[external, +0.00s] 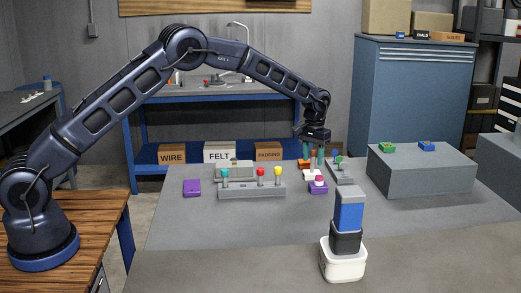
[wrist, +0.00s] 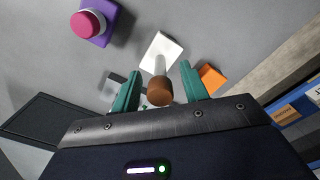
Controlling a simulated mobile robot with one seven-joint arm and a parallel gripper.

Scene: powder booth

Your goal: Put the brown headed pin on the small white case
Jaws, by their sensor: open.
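The brown headed pin (wrist: 160,93) shows in the wrist view between the two teal fingers of my gripper (wrist: 159,85). Its pale stem points down to the small white case (wrist: 162,47) and appears to stand on it. My gripper is open, with a finger on each side of the pin and gaps visible beside the head. In the external view my gripper (external: 313,155) is pointing down just above the white case (external: 313,175). The pin is hard to make out there between the fingers.
A purple case with a magenta headed pin (wrist: 88,23) stands close by. An orange block (wrist: 212,78) lies beside the white case. A grey rack (external: 250,191) holds teal, red and yellow headed pins. A blue and black stack on a white tub (external: 343,265) stands in front.

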